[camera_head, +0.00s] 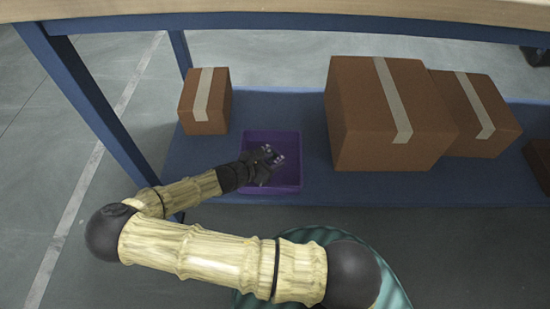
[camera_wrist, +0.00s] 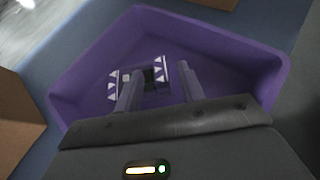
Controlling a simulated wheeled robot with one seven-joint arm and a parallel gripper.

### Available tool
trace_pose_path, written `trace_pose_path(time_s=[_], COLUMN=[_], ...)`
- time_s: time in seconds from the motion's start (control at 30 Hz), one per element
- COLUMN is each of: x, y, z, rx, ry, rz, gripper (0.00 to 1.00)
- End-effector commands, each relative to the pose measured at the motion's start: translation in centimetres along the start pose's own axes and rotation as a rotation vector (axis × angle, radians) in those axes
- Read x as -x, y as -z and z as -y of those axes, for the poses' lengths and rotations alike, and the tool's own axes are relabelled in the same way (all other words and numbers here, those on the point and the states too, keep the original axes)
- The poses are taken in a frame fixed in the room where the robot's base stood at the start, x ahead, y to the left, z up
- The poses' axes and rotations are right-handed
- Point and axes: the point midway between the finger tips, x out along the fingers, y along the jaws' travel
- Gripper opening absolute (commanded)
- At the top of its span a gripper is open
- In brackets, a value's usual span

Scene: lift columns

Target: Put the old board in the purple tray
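The purple tray (camera_head: 289,183) sits on the blue lower shelf, and its walls fill much of the wrist view (camera_wrist: 85,60). The old board (camera_wrist: 150,76) shows in the wrist view inside the tray's outline, as a small dark piece between two strips with white triangles. My gripper (camera_head: 270,156) reaches down into the tray in the head view. In the wrist view my gripper's two fingers (camera_wrist: 158,80) stand apart, with the board just beyond their tips. The left finger hides part of the board. I see no clear grip on it.
A small cardboard box (camera_head: 205,100) stands left of the tray. A large box (camera_head: 385,115) and another box (camera_head: 475,115) stand to its right. A wooden tabletop (camera_head: 300,10) is overhead and a blue leg (camera_head: 95,100) is at left. Bare shelf (camera_head: 290,110) lies behind the tray.

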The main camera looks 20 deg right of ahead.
Motion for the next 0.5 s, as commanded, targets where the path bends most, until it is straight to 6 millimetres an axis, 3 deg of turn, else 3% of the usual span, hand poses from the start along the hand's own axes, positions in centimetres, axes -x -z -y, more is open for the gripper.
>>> trace_pose_path(time_s=[0.5], x=[8.6], y=[-0.5], z=[-0.1], rx=[0.000], ry=[-0.002], rz=[-0.002], gripper=[0.39])
